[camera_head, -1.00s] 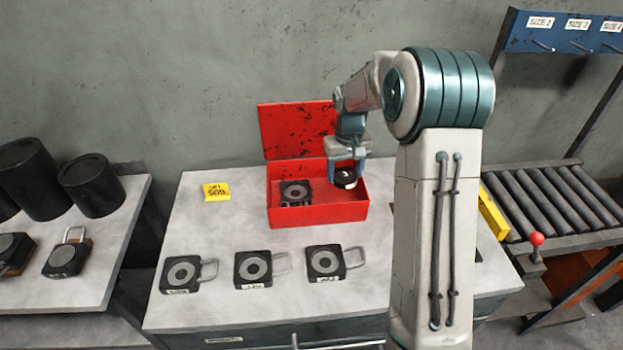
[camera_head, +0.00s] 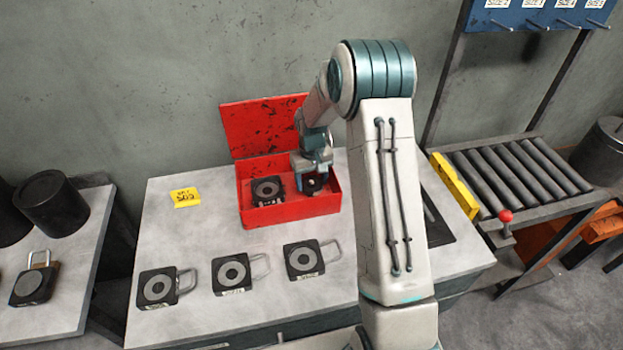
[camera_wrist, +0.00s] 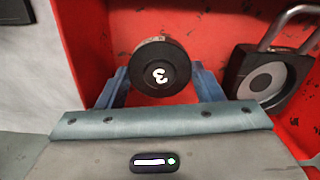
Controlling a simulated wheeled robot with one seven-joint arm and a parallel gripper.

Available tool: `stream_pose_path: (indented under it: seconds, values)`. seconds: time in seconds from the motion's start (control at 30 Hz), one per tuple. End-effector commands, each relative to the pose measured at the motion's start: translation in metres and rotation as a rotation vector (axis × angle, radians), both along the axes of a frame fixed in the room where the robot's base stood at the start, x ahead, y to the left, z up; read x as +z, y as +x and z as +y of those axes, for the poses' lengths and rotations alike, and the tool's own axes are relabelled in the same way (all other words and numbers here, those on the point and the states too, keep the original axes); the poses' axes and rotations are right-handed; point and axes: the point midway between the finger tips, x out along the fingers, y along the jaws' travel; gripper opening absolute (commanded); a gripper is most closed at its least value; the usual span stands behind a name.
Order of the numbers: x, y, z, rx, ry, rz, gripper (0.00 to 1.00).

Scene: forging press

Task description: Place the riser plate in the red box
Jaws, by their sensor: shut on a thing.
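The red box (camera_head: 290,216) stands on the table with its lid open against the wall side. My gripper (camera_head: 314,180) is inside its right part, shut on a black round piece marked 3 (camera_wrist: 160,70). That piece also shows small and dark in the head view (camera_head: 313,184). In the wrist view the blue fingers flank it, with red box surface behind; whether it touches the floor I cannot tell. A black square plate with a ring face and handle (camera_head: 267,188) lies in the box's left part; it also shows in the wrist view (camera_wrist: 262,80). Which piece is the riser plate is unclear.
Three black plates with handles (camera_head: 158,288) (camera_head: 233,274) (camera_head: 303,260) lie in a row in front of the box. A yellow tag (camera_head: 185,197) lies left of it. A roller conveyor (camera_head: 515,175) stands at right, a side table (camera_head: 60,290) at left.

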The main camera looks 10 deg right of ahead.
Motion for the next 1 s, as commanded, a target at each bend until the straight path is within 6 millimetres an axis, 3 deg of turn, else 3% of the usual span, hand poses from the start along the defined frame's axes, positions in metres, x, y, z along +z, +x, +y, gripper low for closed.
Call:
stream_pose_path:
  seconds: [0.4, 0.43, 0.47, 0.87, 1.0]
  values:
    - [-0.010, 0.001, 0.000, 0.000, -0.001, -0.003, 0.19]
    - [-0.010, 0.000, 0.000, 0.000, 0.000, -0.001, 0.66]
    - [-0.009, 0.000, 0.000, 0.000, 0.000, -0.001, 0.70]
    - [-0.003, 0.001, 0.000, 0.000, -0.001, -0.003, 0.70]
    - [0.018, 0.001, 0.000, 0.000, 0.000, -0.006, 0.70]
